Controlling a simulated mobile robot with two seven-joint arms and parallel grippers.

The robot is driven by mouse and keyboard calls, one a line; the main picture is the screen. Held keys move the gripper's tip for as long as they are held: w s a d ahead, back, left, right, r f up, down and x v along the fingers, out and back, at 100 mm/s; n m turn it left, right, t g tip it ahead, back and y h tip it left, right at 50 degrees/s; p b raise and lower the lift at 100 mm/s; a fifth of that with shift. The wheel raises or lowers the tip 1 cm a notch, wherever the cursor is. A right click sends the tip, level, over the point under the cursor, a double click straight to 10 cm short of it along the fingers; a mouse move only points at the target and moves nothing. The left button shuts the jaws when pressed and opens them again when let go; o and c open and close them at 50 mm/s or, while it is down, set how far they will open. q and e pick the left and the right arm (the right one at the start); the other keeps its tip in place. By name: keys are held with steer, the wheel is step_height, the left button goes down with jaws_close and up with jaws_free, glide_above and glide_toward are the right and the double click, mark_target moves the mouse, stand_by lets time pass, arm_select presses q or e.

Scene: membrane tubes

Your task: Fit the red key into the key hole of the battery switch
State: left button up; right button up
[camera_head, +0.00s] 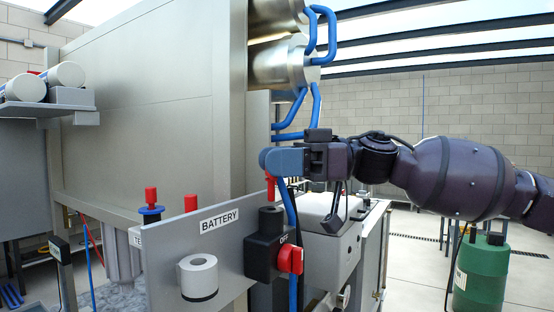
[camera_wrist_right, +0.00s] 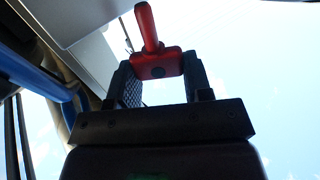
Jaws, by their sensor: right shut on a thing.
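My right gripper (camera_head: 283,161) comes in from the right and is shut on the red key (camera_wrist_right: 157,64). In the right wrist view the key's block sits between the two fingers, and its round shaft points away from the gripper. In the head view a red piece (camera_head: 270,186), apparently this key, hangs below the gripper. The battery switch (camera_head: 262,248) is a black box with a red knob marked OFF, beside the BATTERY label. The red piece is above the switch's dark round top (camera_head: 271,213), apart from it. The key hole itself is not clear. My left gripper is not in view.
A blue hose (camera_head: 288,203) runs down close by the gripper and switch. The grey panel (camera_head: 220,258) carries a white-grey cylinder (camera_head: 198,277) and red-topped fittings (camera_head: 151,195) stand behind its left. A white-topped box (camera_head: 330,245) stands right of the switch.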

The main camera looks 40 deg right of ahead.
mark_target(277, 209)
steer(key=shift+p, duration=0.3)
stand_by(0.7)
steer(key=shift+f+b, duration=0.7)
steer(key=shift+f, duration=1)
steer(key=shift+r, duration=0.1)
stand_by(0.4)
steer(key=shift+r+p, duration=1.1)
steer(key=shift+r, duration=0.15)
steer(key=shift+p, duration=0.5)
stand_by(1.1)
steer(key=shift+f+b, duration=0.4)
steer(key=shift+f, duration=0.9)
stand_by(0.3)
steer(key=o, duration=1)
steer(key=shift+s, duration=0.15)
steer(key=shift+c, duration=0.2)
